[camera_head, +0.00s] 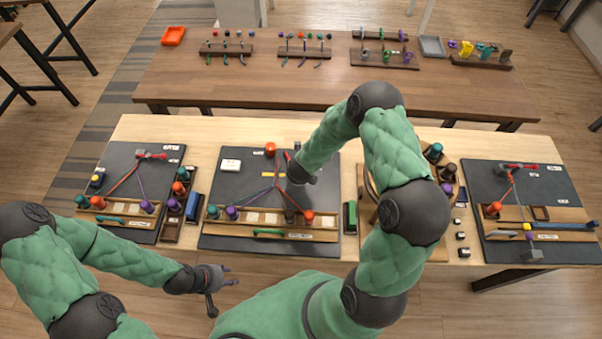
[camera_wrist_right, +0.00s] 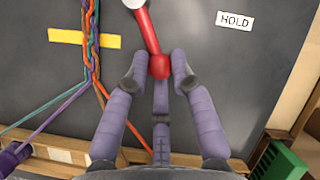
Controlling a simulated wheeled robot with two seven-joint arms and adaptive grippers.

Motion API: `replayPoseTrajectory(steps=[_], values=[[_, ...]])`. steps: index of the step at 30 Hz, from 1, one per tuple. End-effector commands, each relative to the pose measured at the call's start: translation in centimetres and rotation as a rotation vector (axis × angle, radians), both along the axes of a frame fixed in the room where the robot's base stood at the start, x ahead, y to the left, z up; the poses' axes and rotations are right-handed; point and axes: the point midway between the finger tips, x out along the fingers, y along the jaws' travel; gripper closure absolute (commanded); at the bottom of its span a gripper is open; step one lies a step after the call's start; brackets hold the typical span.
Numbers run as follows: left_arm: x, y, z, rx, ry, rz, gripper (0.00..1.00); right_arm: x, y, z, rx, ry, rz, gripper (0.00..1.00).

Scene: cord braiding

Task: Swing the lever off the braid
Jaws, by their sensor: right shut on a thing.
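The red lever (camera_wrist_right: 146,28) stands right of the braid (camera_wrist_right: 91,50) in the right wrist view, with a visible gap between them. Its upper end meets a white pivot, and its lower end has a red knob (camera_wrist_right: 159,66). My right gripper (camera_wrist_right: 159,78) has its purple fingers closed around that knob. The braid of orange, green and purple cords runs over a yellow strip (camera_wrist_right: 112,41). In the head view my right gripper (camera_head: 300,174) is over the middle dark board (camera_head: 225,185) and hides part of the lever. My left gripper (camera_head: 222,290) is open and empty in front of the table.
A wooden rack (camera_head: 220,225) with bobbins runs along the board's front edge. A green block (camera_head: 350,217) stands right of the board. Other braiding boards lie left (camera_head: 115,165) and right (camera_head: 475,185). A "HOLD" label (camera_wrist_right: 235,20) lies right of the lever.

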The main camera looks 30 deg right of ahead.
Motion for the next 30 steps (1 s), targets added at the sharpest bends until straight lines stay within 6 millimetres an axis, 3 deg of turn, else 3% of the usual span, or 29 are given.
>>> replayPoseTrajectory(steps=[9, 24, 25, 26, 27, 30], values=[[-0.01, 0.00, 0.00, 0.000, 0.000, 0.000, 0.60, -0.16, 0.95, -0.24, 0.003, 0.007, -0.100, 1.00], [0.00, 0.00, 0.01, 0.000, 0.000, 0.000, 0.60, -0.18, 1.08, -0.28, 0.004, 0.009, -0.114, 1.00], [0.00, 0.00, 0.01, 0.000, 0.000, 0.000, 0.60, -0.18, 1.08, -0.28, 0.004, 0.009, -0.114, 0.67], [0.00, 0.00, 0.01, 0.000, 0.000, 0.000, 0.60, -0.17, 1.08, -0.27, 0.004, 0.008, -0.114, 0.58], [0.00, 0.00, 0.01, 0.000, 0.000, 0.000, 0.60, -0.14, 1.06, -0.25, 0.003, 0.007, -0.115, 0.52], [0.00, -0.01, 0.01, 0.000, 0.000, 0.000, 0.60, -0.05, 1.01, -0.18, 0.003, 0.005, -0.115, 0.52]])
